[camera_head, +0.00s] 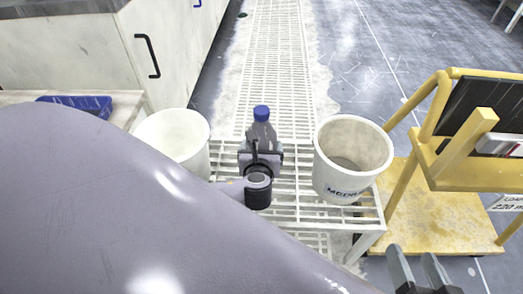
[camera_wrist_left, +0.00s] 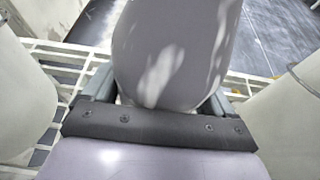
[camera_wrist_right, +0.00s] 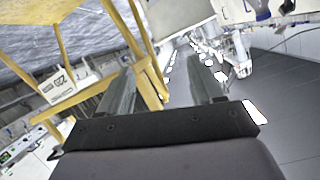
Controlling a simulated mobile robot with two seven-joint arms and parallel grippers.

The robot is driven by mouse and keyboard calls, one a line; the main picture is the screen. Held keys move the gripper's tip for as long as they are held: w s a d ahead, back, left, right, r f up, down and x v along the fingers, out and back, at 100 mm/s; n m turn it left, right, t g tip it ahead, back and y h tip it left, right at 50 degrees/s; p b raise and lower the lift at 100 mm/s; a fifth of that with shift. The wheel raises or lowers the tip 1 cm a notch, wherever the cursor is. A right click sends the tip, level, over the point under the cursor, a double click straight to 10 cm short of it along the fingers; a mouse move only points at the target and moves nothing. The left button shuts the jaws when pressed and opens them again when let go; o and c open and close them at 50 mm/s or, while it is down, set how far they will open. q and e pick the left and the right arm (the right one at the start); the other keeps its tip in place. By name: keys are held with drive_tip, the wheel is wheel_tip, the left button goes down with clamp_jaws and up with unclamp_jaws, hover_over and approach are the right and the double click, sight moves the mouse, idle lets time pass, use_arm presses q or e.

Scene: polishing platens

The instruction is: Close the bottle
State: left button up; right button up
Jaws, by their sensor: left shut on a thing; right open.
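A grey bottle (camera_head: 262,133) with a blue cap (camera_head: 261,112) on its top stands upright over the white slatted rack, between two white buckets. My left gripper (camera_head: 260,158) is shut around the bottle's body. In the left wrist view the bottle (camera_wrist_left: 175,50) fills the space between the fingers of the left gripper (camera_wrist_left: 158,95), and its cap is out of frame. My right gripper (camera_head: 418,272) is open and empty at the lower right, away from the bottle. In the right wrist view the right gripper (camera_wrist_right: 163,88) has its fingers apart with nothing between them.
A white bucket (camera_head: 333,183) stands close to the right of the bottle, another white bucket (camera_head: 172,125) to its left. The slatted rack (camera_head: 285,205) lies below. A yellow cart (camera_head: 440,215) is at the right. A blue tray (camera_head: 85,103) lies on a side surface.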

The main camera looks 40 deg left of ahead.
use_arm(q)
drive_tip(key=shift+f, duration=0.1)
drive_tip(key=o, duration=1.9)
drive_tip(key=shift+c, duration=0.2)
